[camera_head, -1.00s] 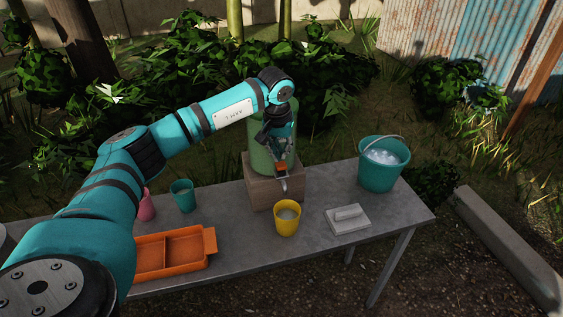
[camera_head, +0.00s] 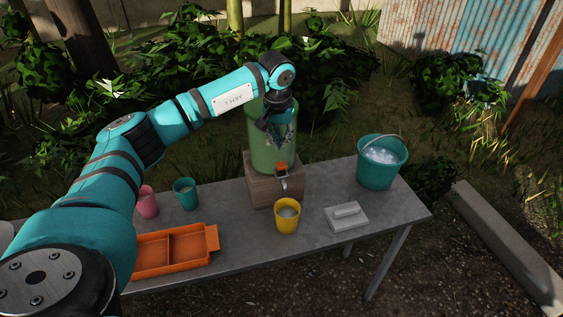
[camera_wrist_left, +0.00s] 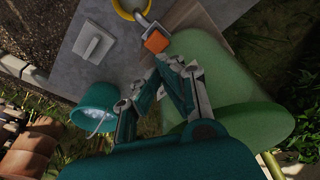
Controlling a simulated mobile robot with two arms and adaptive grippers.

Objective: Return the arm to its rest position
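My left arm (camera_head: 165,125) reaches in from the left, over the table. Its gripper (camera_head: 279,145) points down in front of the green dispenser (camera_head: 262,153), above the orange tap handle (camera_head: 281,167). In the left wrist view the fingers taper together and look shut (camera_wrist_left: 168,64), with nothing seen between them. The tap handle (camera_wrist_left: 157,41) shows just beyond the fingertips. A yellow cup (camera_head: 287,223) stands upright below the metal spout, its inside pale. My right gripper is in neither view.
The grey table (camera_head: 245,250) holds an orange tray (camera_head: 172,266), a pink cup (camera_head: 147,206), a teal cup (camera_head: 186,198), a white lidded block (camera_head: 346,219) and a teal bucket (camera_head: 378,176) with ice-like contents. The dispenser stands on a wooden block (camera_head: 262,193). Bushes lie behind.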

